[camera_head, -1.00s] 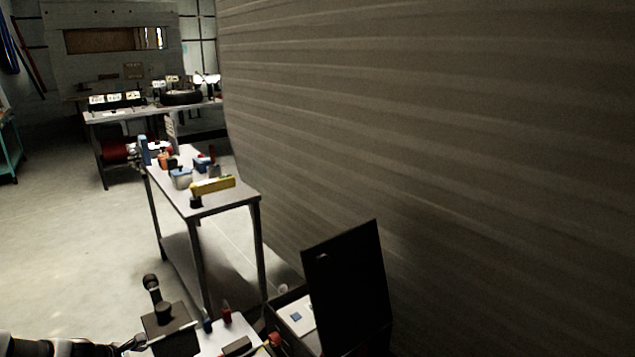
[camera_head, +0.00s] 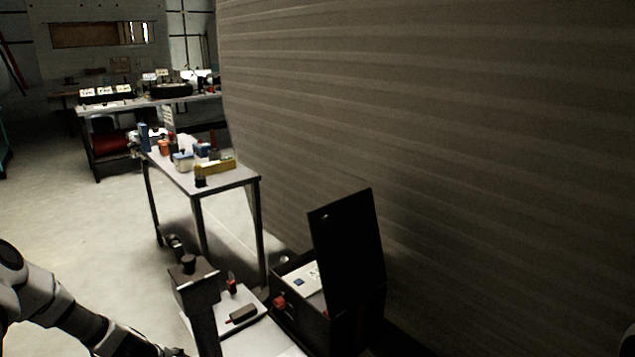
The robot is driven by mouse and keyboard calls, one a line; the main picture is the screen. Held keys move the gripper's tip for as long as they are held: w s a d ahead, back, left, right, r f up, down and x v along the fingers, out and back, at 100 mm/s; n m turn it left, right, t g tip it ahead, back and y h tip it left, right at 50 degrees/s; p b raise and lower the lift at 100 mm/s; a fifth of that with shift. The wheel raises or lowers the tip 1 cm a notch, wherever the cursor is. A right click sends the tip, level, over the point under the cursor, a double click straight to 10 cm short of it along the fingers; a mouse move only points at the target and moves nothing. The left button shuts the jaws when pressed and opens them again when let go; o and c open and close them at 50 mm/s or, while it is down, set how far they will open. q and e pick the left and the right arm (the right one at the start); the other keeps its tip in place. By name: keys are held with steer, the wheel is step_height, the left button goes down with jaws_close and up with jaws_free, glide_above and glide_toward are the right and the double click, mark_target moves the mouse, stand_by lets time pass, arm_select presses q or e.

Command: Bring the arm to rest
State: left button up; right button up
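My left arm enters at the lower left of the head view and slopes down to the right. Its white and black links run to the bottom edge. The fingers of my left gripper are not visible, being cut off by the bottom edge. My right arm and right gripper are not in view. I see nothing held by either gripper.
A dark block on a post (camera_head: 193,280) stands close to my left arm. A light work surface (camera_head: 275,335) holds a dark tool. A black case (camera_head: 296,310) has its lid (camera_head: 347,250) raised. A cluttered bench (camera_head: 225,182) stands beyond; the ribbed camper wall (camera_head: 430,110) fills the right.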

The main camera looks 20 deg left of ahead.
arm_select(q)
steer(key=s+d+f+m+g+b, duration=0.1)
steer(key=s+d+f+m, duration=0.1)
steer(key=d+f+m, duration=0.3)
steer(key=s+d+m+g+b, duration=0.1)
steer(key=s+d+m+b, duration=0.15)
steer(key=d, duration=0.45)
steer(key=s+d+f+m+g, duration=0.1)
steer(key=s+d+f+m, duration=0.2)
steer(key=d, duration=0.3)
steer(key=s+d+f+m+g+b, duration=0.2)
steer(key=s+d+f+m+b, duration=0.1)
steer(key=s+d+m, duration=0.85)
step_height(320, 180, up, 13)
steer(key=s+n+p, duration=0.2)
steer(key=p, duration=1)
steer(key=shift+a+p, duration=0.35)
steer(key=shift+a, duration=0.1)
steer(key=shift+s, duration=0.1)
